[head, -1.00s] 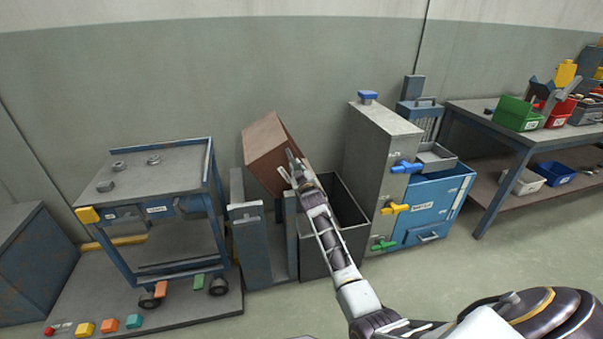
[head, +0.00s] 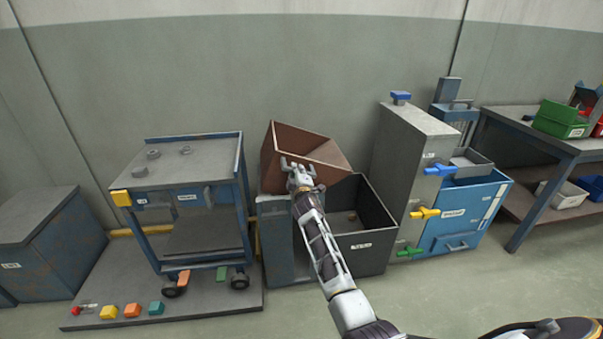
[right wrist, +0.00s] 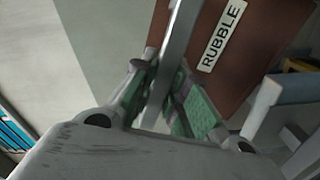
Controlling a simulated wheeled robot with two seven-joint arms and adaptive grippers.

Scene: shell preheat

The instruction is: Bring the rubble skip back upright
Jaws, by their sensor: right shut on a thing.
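The rubble skip (head: 284,152) is a brown open-topped box above a blue-grey stand. It leans to the right, its open mouth partly showing, over a dark grey bin (head: 362,247). Its "RUBBLE" label and brown wall (right wrist: 262,50) show in the right wrist view. My right gripper (head: 299,165) is at the skip's near side. In the right wrist view, the right gripper's green-padded fingers (right wrist: 165,95) are shut on a grey bar (right wrist: 177,50) beside the brown wall.
A blue trolley (head: 190,185) stands on a grey platform at the left. A grey cabinet (head: 405,170) with coloured handles stands right of the bin. A small brownish piece (head: 352,216) lies in the bin. The floor in front is clear.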

